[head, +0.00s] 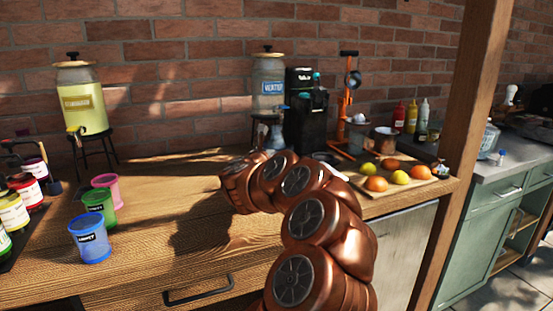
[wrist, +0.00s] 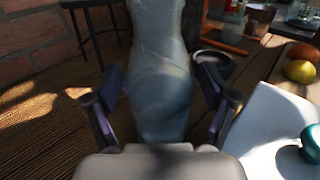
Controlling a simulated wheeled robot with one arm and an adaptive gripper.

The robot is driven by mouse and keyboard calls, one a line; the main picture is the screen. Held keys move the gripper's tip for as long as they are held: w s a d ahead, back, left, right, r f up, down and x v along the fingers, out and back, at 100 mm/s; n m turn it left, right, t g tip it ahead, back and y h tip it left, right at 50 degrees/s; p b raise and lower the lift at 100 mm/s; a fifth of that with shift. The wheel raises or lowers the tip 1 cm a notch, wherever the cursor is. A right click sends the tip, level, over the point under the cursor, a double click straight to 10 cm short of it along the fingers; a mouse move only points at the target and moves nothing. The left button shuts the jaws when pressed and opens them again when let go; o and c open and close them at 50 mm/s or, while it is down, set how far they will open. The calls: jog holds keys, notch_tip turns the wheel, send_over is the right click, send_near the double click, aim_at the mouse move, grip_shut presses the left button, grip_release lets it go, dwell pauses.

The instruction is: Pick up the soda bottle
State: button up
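The soda bottle, a pale grey-blue, see-through bottle (wrist: 162,70), stands upright in the middle of the wrist view. Its top is cut off by the frame edge. My gripper (wrist: 160,88) has one dark finger on each side of the bottle, with a narrow gap showing on both sides. The fingers are open around it and do not appear to press on it. In the head view, a bluish bottle shape (head: 274,134) shows just behind my arm, near the back of the wooden table (head: 150,190). My gripper is hidden there by my own arm.
A black machine (head: 306,120) and a dispenser (head: 268,85) stand close behind. A board with fruit (head: 385,200) lies to the right. Colored cups (head: 90,238) stand at the left. A pale object with a teal knob (wrist: 311,142) is at the right in the wrist view.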

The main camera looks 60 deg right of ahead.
aim_at(274, 138)
jog(key=c, duration=1.3)
jog(key=shift+r, duration=0.25)
jog(key=shift+r, duration=1.65)
jog(key=shift+a+r+b, duration=0.1)
jog(key=shift+a+r, duration=0.1)
jog(key=shift+a, duration=2.45)
jog(key=shift+a+r+b, duration=0.15)
jog(key=shift+a+r, duration=0.1)
jog(key=shift+a, duration=2.35)
jog(key=shift+a+r+b, duration=0.1)
jog(key=shift+a+r, duration=0.1)
jog(key=shift+a, duration=2.45)
jog(key=shift+a, duration=0.1)
